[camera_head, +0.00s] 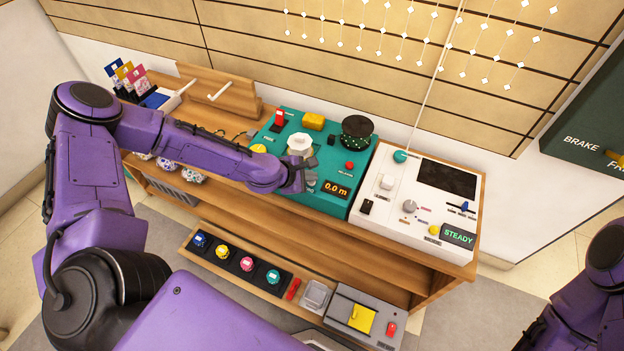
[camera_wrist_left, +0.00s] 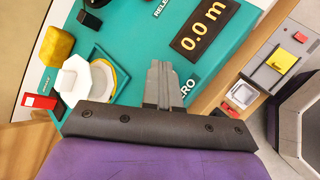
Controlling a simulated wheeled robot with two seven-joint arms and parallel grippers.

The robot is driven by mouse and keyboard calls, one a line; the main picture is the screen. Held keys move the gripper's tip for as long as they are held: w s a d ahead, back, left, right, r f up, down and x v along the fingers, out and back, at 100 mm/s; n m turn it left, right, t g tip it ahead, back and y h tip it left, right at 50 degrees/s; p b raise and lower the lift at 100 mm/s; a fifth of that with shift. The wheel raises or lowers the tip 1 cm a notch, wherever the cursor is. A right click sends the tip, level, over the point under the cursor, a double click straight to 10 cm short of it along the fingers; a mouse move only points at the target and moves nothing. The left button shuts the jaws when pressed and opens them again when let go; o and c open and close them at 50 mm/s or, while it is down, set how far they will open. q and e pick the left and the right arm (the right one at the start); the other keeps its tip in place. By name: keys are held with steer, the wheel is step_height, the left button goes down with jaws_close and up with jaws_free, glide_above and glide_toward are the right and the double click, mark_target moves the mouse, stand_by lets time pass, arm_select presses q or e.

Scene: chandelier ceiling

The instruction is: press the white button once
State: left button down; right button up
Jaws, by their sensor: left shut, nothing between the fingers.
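My left gripper (camera_head: 299,183) is shut and empty, over the front edge of the teal panel (camera_head: 342,200). In the left wrist view the fingertips (camera_wrist_left: 164,68) are together beside the partly covered "ZERO" label; whatever lies under them is hidden. A white many-sided piece (camera_head: 299,142) stands on the teal panel behind the gripper. In the wrist view it (camera_wrist_left: 76,78) is left of the fingers, beside a yellow-rimmed white part. A small white square button (camera_head: 387,182) is on the white panel to the right, apart from the gripper. My right gripper is out of view.
The teal panel also has a red switch (camera_head: 279,118), a yellow block (camera_head: 313,121), a dark dotted knob (camera_head: 356,132) and a "0.0 m" display (camera_head: 337,189). The white panel (camera_head: 377,224) has a grey knob (camera_head: 409,206) and "STEADY" display (camera_head: 458,236). Coloured knobs sit on the lower shelf.

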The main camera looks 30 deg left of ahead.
mark_target(309, 183)
arm_select(q)
steer(key=shift+r+p, duration=0.7)
steer(key=shift+r, duration=0.2)
step_height(309, 183, up, 5)
steer(key=p, duration=0.4)
stand_by(0.5)
